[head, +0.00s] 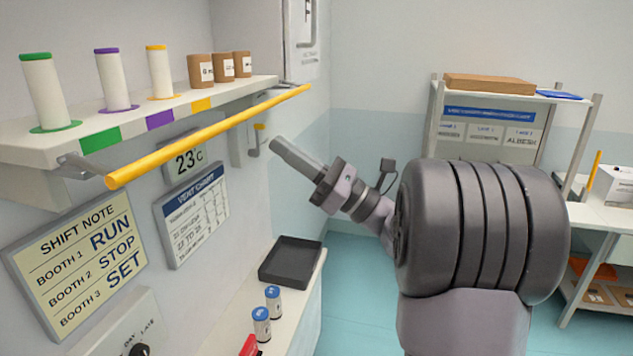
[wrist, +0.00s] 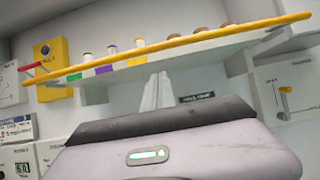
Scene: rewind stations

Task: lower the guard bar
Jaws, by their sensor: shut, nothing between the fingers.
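The yellow guard bar (head: 205,137) runs along the front of the wall shelf, about level with the shelf edge, held by grey brackets at its ends. It also crosses the upper part of the wrist view (wrist: 170,50). My gripper (head: 274,142) is shut and empty, to the right of and below the bar's far part in the head view. In the wrist view, the closed fingers (wrist: 158,80) point up toward the shelf below the bar, and a gap shows between their tips and the bar.
The shelf (head: 60,145) holds three spools, green, purple and yellow, and three brown jars (head: 225,67). A black tray (head: 291,262) and two blue-capped containers (head: 261,322) stand on the counter below. A rack (head: 433,125) stands at the right. Open floor lies between.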

